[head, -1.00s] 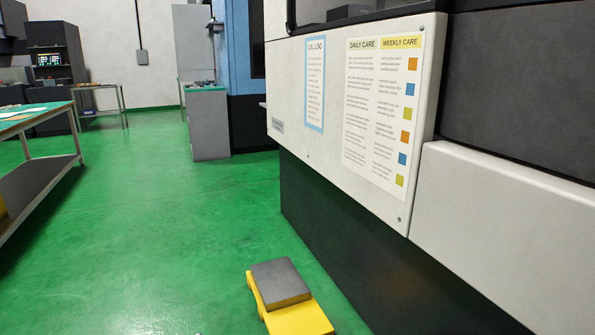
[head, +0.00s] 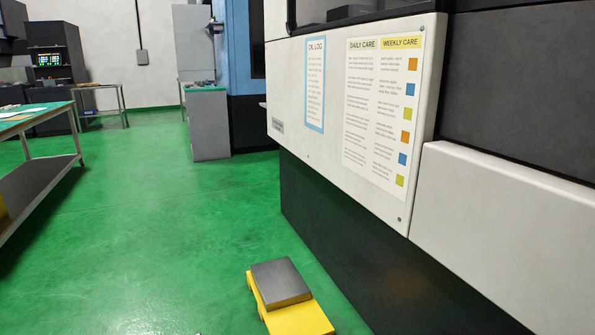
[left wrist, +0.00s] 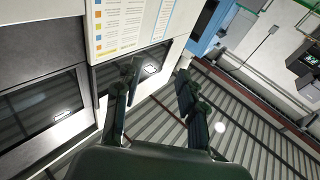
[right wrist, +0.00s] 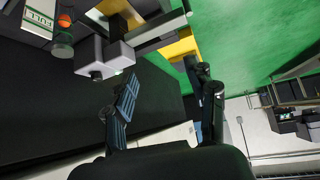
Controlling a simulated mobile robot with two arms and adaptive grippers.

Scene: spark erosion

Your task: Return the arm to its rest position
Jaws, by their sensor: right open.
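Neither of my arms shows in the head view. My left gripper (left wrist: 160,70) shows in the left wrist view with its two dark fingers spread apart and nothing between them. Behind it are the machine front with its care chart and a ribbed ceiling. My right gripper (right wrist: 161,74) shows in the right wrist view, open and empty, with its fingers apart. Behind it are a dark machine side and the green floor. No contact between either gripper and anything else is visible.
A large machine with a white panel (head: 290,105) fills the right side. A yellow pedal (head: 298,319) with a grey plate stands on the floor in front. A workbench (head: 40,113) stands at the left. Green floor (head: 165,200) between them is clear. A grey cabinet (head: 209,125) stands farther back.

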